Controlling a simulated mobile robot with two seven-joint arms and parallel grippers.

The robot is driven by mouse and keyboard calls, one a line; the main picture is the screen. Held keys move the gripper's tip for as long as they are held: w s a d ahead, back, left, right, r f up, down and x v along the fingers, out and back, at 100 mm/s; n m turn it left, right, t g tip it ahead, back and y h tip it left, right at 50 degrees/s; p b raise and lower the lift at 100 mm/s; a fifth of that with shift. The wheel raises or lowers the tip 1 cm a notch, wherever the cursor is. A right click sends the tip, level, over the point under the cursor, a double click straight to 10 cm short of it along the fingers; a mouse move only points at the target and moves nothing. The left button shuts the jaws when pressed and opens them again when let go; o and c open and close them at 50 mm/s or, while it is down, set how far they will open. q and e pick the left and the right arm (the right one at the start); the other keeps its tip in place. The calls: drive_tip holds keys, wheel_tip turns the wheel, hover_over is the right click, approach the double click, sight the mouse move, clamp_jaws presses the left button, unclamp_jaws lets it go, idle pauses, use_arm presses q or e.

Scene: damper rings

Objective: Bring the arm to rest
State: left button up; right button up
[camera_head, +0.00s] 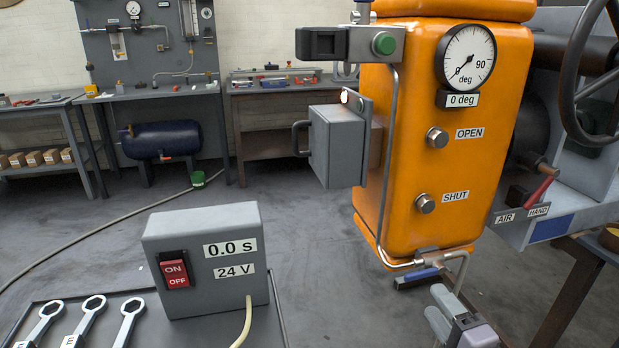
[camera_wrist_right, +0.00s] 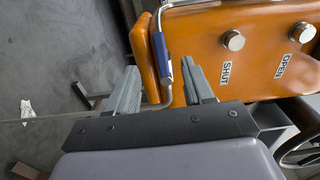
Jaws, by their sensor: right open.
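My right gripper (camera_head: 437,302) is at the lower right in the head view, just below the orange actuator housing (camera_head: 430,140). Its two fingers are open in the right wrist view (camera_wrist_right: 160,72). A thin metal pipe (camera_wrist_right: 168,85) with a blue lever (camera_wrist_right: 160,52) shows in the gap between them; I cannot tell how far beyond the fingers it lies. In the head view the blue lever (camera_head: 418,274) is under the housing, left of the gripper. My left gripper is not in view.
The housing carries OPEN (camera_head: 437,138) and SHUT (camera_head: 425,204) buttons and a dial labelled 0 deg (camera_head: 466,57). A handwheel (camera_head: 570,95) is at right. Floor between is clear.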

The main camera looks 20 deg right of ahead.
drive_tip(key=s+a+f+n+g+y+p, duration=0.2)
drive_tip(key=s+a+f+n+g+p, duration=0.1)
drive_tip(key=a+n, duration=0.5)
drive_tip(key=s+a+f+n+g+y+p, duration=0.2)
drive_tip(key=s+a+f+n+g+p, duration=0.2)
drive_tip(key=n, duration=0.9)
drive_tip(key=s+a+f, duration=0.3)
drive_tip(key=a+f, duration=0.1)
drive_tip(key=a, duration=0.1)
drive_tip(key=shift+a+f+g+p, duration=0.25)
drive_tip(key=shift+f+g+p, duration=0.05)
drive_tip(key=shift+f+p, duration=0.05)
drive_tip(key=shift+w+d, duration=0.1)
drive_tip(key=shift+d, duration=0.05)
